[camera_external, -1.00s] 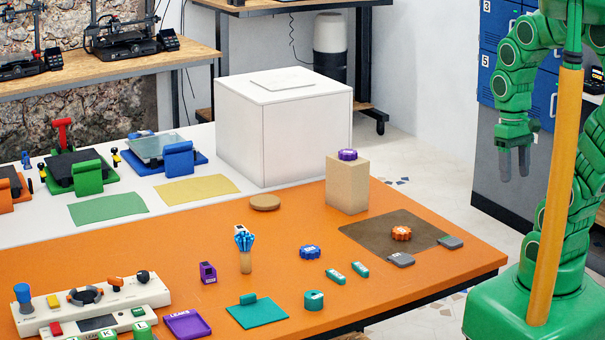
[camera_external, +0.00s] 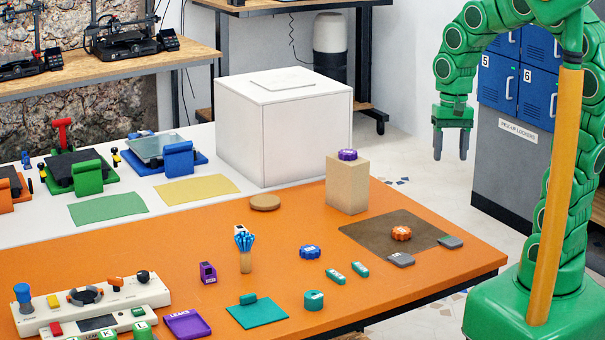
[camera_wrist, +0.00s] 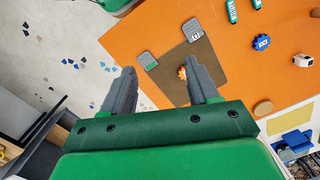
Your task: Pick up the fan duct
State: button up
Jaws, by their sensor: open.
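No part is labelled as the fan duct. A small purple piece with a dark opening (camera_external: 208,273) on the orange table looks most like it, but I cannot be sure. My gripper (camera_external: 452,147) is open and empty, pointing down in the air to the right of the table, far from the purple piece. In the wrist view my two grey fingers (camera_wrist: 163,88) are apart with nothing between them; I cannot make out the purple piece there.
A cardboard block (camera_external: 347,185) with a purple knob (camera_external: 348,155) stands near the back edge. A brown mat (camera_external: 370,232) holds an orange knob (camera_external: 401,233). A blue knob (camera_external: 310,252), teal parts (camera_external: 313,300) and a control panel (camera_external: 95,310) are also on the orange table (camera_external: 140,255).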

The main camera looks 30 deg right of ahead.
jog(key=w+a+f+m+y, duration=0.15)
jog(key=w+a+m, duration=0.25)
jog(key=w+a, duration=0.7)
jog(key=m+t+y, duration=0.1)
jog(key=m+y, duration=0.2)
jog(key=m, duration=0.7)
send_over(208, 264)
jog(key=d, duration=0.3)
notch_tip(208, 264, down, 18)
jog(key=shift+h, duration=0.35)
jog(key=shift+x, duration=3.7)
jog(key=shift+a+r, duration=0.15)
jog(key=c, duration=0.9)
jog(key=shift+r, duration=0.15)
